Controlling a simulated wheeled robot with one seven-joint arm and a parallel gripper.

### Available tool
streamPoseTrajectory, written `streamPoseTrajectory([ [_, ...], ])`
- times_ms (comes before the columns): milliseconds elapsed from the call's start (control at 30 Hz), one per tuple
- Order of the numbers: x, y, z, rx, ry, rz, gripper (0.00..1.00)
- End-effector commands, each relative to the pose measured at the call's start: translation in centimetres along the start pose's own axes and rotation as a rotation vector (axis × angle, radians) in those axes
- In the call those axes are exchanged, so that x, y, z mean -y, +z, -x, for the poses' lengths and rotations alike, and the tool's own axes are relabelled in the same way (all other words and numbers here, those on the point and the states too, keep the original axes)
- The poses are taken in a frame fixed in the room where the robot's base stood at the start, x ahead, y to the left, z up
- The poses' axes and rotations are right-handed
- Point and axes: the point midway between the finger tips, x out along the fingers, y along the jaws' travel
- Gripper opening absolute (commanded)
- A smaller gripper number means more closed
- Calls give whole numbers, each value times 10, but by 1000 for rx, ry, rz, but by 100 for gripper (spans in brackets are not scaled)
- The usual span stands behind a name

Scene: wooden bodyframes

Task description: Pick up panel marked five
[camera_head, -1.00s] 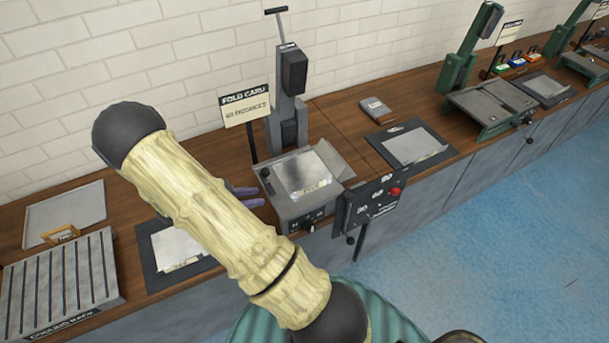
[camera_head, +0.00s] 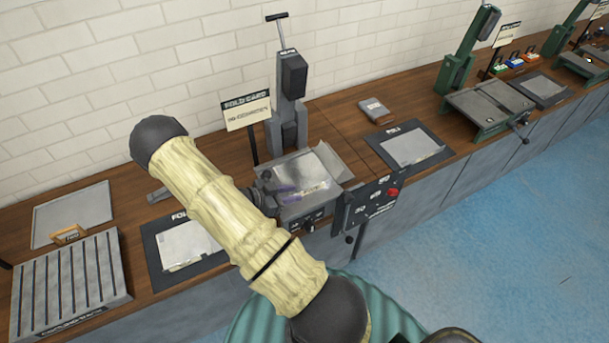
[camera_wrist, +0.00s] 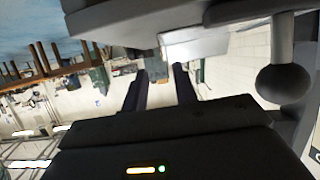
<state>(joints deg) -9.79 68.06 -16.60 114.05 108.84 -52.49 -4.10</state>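I cannot read a five on any panel. A pale metal panel (camera_head: 320,183) lies on the bed of the grey press in the head view. Another pale panel (camera_head: 188,243) lies on a dark mat at the left, and a third (camera_head: 412,147) on a mat right of the press. My gripper (camera_head: 287,192) has purplish fingers in front of the press bed; my arm hides part of it. The wrist view shows the two fingers (camera_wrist: 160,72) apart with nothing visibly held. A light flat surface (camera_wrist: 200,42) shows beyond them; I cannot tell what it is.
The press (camera_head: 289,90) has an upright column and a sign (camera_head: 246,110) beside it. A control box (camera_head: 370,202) with a red button juts from the bench front. A slotted rack (camera_head: 70,285) and a tray (camera_head: 72,215) stand left. Blue floor is clear at right.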

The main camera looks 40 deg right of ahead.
Motion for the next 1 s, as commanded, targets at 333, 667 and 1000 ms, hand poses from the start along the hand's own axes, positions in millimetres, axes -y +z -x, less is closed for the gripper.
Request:
streamPoseTrajectory([
  [333, 2, -2, -10, -1, 1, 0, 28],
  [667, 8, -1, -48, -1, 0, 0, 28],
  [1000, 8, 2, -52, 1, -1, -2, 28],
])
